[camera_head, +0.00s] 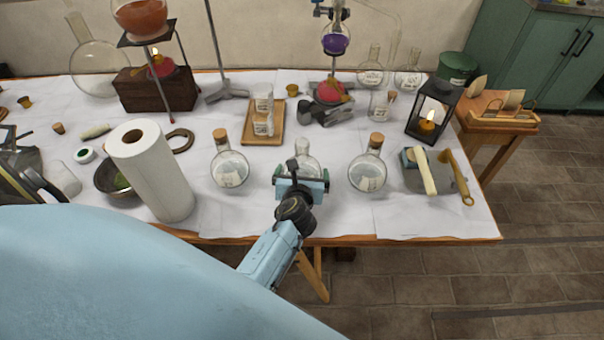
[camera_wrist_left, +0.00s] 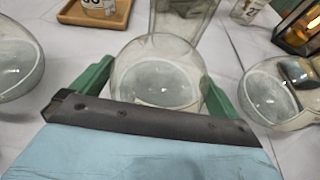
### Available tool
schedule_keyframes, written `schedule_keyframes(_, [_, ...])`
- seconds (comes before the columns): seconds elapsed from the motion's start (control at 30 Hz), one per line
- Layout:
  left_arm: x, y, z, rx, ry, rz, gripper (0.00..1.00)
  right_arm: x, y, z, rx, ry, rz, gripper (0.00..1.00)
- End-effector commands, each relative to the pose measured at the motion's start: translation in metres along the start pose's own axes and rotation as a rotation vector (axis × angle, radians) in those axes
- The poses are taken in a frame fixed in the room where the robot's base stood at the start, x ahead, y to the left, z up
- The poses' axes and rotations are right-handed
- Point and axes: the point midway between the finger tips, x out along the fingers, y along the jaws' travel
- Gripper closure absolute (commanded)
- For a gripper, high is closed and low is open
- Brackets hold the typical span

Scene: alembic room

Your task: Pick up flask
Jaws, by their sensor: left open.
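Three round glass flasks stand in a row near the front of the table. The left flask (camera_head: 229,168) and the right flask (camera_head: 368,170) have cork stoppers. The middle flask (camera_head: 306,160) has no visible stopper and is partly hidden behind my left gripper (camera_head: 301,184). In the left wrist view the middle flask (camera_wrist_left: 158,75) sits between the open green fingers of my left gripper (camera_wrist_left: 155,88), one on each side of its round body. I cannot tell whether the fingers touch the glass. My right gripper is not in view.
A paper towel roll (camera_head: 150,170) stands left of the flasks. A wooden tray (camera_head: 247,138) with small labelled jars lies behind them. A lantern (camera_head: 433,110) with a lit candle is at the right, near a brass-handled tool (camera_head: 457,178). Glassware on stands lines the back.

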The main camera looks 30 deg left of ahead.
Motion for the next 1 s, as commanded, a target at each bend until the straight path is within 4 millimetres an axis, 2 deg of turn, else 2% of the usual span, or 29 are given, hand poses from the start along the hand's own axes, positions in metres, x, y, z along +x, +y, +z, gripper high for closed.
schedule_keyframes(0.1, [0.0068, 0.0002, -0.0003, -0.001, 0.0, 0.0, 0.0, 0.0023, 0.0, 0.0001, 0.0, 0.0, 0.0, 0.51])
schedule_keyframes(0.3, [0.0065, 0.0004, 0.0002, -0.001, 0.0, 0.0, 0.0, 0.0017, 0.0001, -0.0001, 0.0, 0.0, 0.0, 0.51])
schedule_keyframes(0.6, [0.0062, 0.0004, 0.0001, 0.0, 0.0, 0.0, 0.39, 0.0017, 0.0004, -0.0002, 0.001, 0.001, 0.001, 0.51])
schedule_keyframes(1.0, [0.0049, 0.0004, 0.0047, -0.001, -0.003, 0.0, 0.39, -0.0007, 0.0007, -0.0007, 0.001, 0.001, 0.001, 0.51])
